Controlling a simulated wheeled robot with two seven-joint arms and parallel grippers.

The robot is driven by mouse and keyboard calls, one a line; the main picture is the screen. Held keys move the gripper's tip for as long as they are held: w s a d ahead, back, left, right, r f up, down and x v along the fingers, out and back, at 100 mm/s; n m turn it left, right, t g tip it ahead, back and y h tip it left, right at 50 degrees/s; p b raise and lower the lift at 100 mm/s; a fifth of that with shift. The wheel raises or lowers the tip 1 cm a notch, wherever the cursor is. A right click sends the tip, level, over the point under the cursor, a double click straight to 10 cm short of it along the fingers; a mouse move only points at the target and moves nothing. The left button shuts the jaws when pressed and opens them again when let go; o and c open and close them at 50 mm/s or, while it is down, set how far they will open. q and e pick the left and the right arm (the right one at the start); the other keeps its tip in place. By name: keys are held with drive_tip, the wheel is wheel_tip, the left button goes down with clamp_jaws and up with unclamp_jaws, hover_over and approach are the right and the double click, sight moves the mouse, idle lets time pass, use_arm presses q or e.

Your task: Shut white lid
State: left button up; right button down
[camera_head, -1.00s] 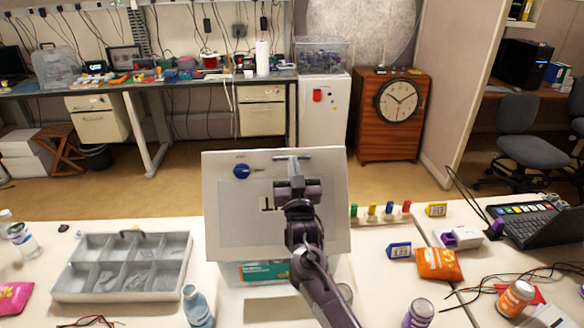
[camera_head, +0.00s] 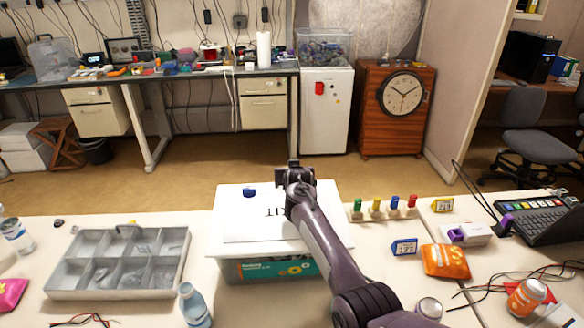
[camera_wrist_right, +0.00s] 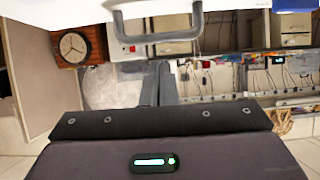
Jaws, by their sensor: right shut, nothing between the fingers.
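A blue knob (camera_head: 249,191) sits on the lid's far left part. My right gripper (camera_head: 293,168) is shut and empty at the lid's far edge. My right arm hides part of the lid. In the right wrist view, the grey lid handle (camera_wrist_right: 157,36) is just beyond the shut fingertips (camera_wrist_right: 156,65). My left gripper is out of view.
A grey compartment tray (camera_head: 118,295) and a blue bottle (camera_head: 194,305) stand left of the bin. Floor lies beyond the table.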

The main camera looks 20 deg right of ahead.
drive_tip(key=shift+w+d+f+b, duration=0.1)
drive_tip(key=shift+f+b, duration=0.1)
drive_tip(key=shift+f, duration=0.4)
drive_tip(key=shift+w+f+b, duration=0.1)
drive_tip(key=shift+f+b, duration=0.05)
drive_tip(key=shift+f, duration=0.45)
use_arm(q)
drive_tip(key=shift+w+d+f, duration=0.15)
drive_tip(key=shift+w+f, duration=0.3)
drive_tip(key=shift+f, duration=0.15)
use_arm(e)
drive_tip(key=shift+f, duration=0.1)
drive_tip(key=shift+f, duration=0.1)
